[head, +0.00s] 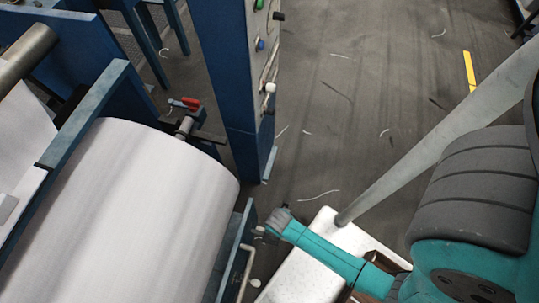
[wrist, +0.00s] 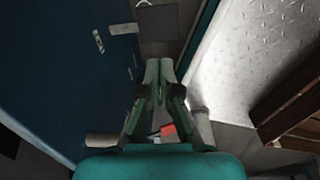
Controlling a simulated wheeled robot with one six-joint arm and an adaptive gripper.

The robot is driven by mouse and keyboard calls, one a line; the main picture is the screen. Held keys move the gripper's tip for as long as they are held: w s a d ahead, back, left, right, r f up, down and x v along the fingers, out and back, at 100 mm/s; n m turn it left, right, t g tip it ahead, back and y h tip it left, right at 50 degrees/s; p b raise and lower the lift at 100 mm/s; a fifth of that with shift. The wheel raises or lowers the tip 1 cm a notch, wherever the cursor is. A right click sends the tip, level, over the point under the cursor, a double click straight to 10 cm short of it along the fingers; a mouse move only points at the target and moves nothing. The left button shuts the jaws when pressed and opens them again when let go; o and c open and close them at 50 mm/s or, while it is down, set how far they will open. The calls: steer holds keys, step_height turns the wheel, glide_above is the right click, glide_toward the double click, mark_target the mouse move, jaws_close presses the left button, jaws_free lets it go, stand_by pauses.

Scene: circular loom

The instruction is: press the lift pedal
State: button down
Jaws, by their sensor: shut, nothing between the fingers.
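In the wrist view my gripper (wrist: 159,78) is shut and empty, its fingertips together and pointing up the picture. Just beyond the tips is a dark, flat, square plate (wrist: 158,30), which looks like the lift pedal. A visible gap in the picture separates tips and plate; I cannot tell the height between them. In the head view my teal arm reaches left toward the cloth roll's frame; the fingers and the pedal cannot be made out there.
A dark blue machine panel (wrist: 60,60) lies left of my gripper, and a pale tread-plate step (wrist: 255,45) lies right. The white cloth roll (head: 130,215) and a blue post (head: 225,70) stand left in the head view. The floor (head: 350,80) beyond is mostly clear.

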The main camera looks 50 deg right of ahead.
steer(key=shift+w+f+n+g, duration=0.25)
steer(key=shift+w+n+g, duration=0.05)
steer(key=shift+w+n, duration=0.15)
steer(key=shift+f, duration=0.1)
glide_toward(265, 235)
steer(key=s+f, duration=0.1)
steer(key=f, duration=0.1)
steer(key=s+d+f, duration=0.1)
steer(key=f, duration=0.1)
steer(key=s+f, duration=0.1)
steer(key=f, duration=0.2)
steer(key=shift+d, duration=0.3)
steer(key=shift+f, duration=0.1)
steer(key=shift+s+f, duration=0.1)
